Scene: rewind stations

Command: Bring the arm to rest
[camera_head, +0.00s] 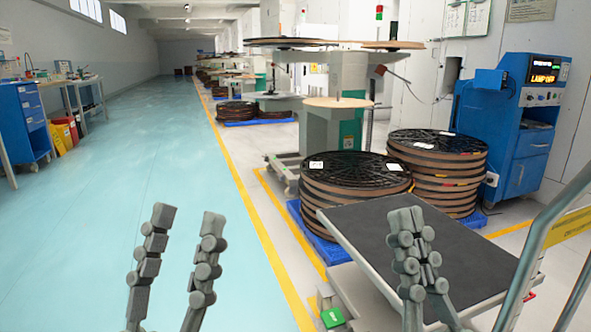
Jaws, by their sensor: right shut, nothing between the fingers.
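My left gripper (189,218) is in the lower left of the head view, over the blue-green floor. Its two fingers stand well apart and nothing is between them. My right gripper (405,220) is at the lower middle right, in front of the dark-topped cart. Its fingers are together and hold nothing. Both grippers point upward in the picture. The arm links behind them are cut off by the bottom edge.
The cart (365,235) has a dark flat top and a metal handrail (545,235) at right. Stacked reels (350,190) sit on a blue pallet behind it. A blue machine cabinet (520,125) stands at right. The aisle floor (150,120) at left is clear.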

